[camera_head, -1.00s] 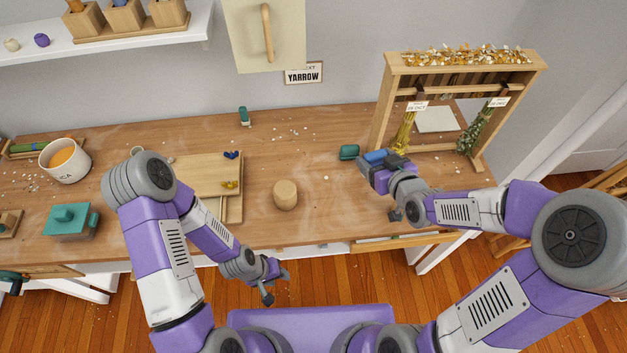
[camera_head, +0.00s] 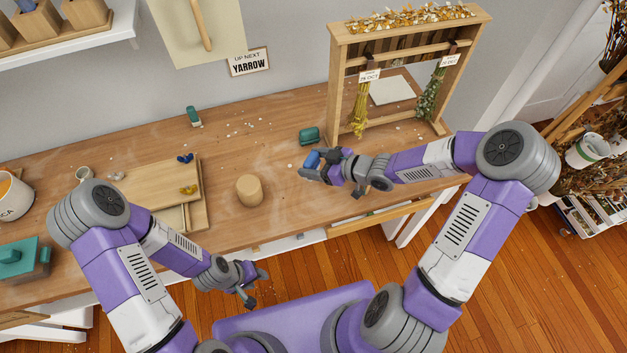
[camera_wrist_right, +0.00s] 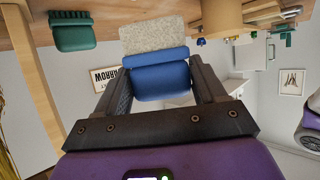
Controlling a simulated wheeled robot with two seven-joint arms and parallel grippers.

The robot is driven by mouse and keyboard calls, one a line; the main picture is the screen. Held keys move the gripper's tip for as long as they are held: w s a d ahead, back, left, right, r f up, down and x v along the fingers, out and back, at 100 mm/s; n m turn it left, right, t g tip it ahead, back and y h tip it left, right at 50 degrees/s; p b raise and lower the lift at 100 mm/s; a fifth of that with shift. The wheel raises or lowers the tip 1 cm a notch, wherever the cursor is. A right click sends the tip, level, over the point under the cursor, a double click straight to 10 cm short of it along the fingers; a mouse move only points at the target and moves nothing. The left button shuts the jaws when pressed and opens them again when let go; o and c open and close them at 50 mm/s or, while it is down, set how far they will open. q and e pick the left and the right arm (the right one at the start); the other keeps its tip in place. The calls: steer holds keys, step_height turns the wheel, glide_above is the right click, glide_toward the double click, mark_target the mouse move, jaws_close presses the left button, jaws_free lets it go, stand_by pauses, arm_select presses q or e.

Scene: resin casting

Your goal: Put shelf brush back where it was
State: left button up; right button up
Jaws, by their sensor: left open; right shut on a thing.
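My right gripper (camera_head: 318,170) is shut on a blue brush-like block (camera_head: 312,158) with a pale, speckled face. In the right wrist view the block (camera_wrist_right: 160,80) sits between the two fingers (camera_wrist_right: 165,90), its pale side pointing away from the palm. The head view shows it above the table, just in front of a dark green brush (camera_head: 309,136). That green brush also shows in the right wrist view (camera_wrist_right: 72,32), apart from the held block. My left gripper (camera_head: 250,283) is open and empty, in front of the table's front edge.
A wooden drying rack (camera_head: 335,90) with hanging bunches stands behind my right gripper. A round wooden piece (camera_head: 249,190), a wooden board (camera_head: 150,188) and a small green-and-white item (camera_head: 193,116) are on the table (camera_head: 228,150). A teal container (camera_head: 20,258) is at left.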

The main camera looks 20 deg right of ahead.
step_height(320, 180, down, 7)
steer(key=shift+r+b, duration=0.15)
steer(key=shift+b, duration=0.9)
steer(key=shift+r, duration=0.1)
steer(key=o, duration=0.6)
steer(key=shift+f, duration=0.2)
steer(key=shift+c, duration=0.2)
steer(key=o, duration=0.4)
steer(key=shift+o, duration=0.2)
steer(key=shift+r, duration=0.1)
